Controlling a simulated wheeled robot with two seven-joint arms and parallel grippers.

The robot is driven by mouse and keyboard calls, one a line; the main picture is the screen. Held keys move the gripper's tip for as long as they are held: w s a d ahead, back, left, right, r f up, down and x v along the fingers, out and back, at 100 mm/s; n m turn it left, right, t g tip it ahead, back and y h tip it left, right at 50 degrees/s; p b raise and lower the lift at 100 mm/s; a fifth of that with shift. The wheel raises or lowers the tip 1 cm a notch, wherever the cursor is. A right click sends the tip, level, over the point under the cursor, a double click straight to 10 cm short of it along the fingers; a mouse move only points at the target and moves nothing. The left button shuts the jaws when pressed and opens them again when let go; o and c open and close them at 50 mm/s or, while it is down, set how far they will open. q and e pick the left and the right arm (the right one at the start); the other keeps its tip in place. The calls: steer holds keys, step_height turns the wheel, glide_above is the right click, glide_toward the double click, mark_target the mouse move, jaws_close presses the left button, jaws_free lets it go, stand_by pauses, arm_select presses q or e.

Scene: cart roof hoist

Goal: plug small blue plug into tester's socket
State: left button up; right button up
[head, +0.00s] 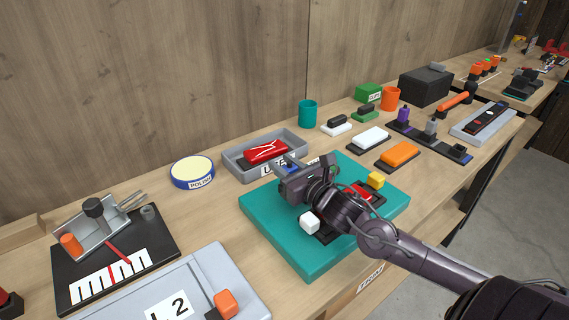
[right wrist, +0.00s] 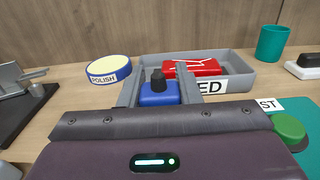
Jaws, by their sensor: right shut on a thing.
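The small blue plug (right wrist: 158,95), with a black top, sits between the two grey fingers of my right gripper (right wrist: 158,92). My right gripper (head: 287,165) is shut on it; in the head view only a bit of blue (head: 292,169) shows at the fingers. They are over the far-left part of the teal tester (head: 268,222), near the front wall of the grey tray. The tester carries a white block, a yellow block and a red part, and a green button shows in the right wrist view. I cannot make out the socket. My left gripper is not in view.
The grey tray (head: 236,163) behind holds a red pack (head: 265,150). A round POLISH tin (head: 193,173) stands left of it. A teal cup (head: 308,114) and orange and white blocks stand right. Bare wood lies between the tin and the tester.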

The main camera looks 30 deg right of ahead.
steer(key=shift+r, duration=0.4)
steer(key=shift+b, duration=0.3)
stand_by(1.2)
steer(key=shift+f+b, duration=0.6)
steer(key=shift+b, duration=0.05)
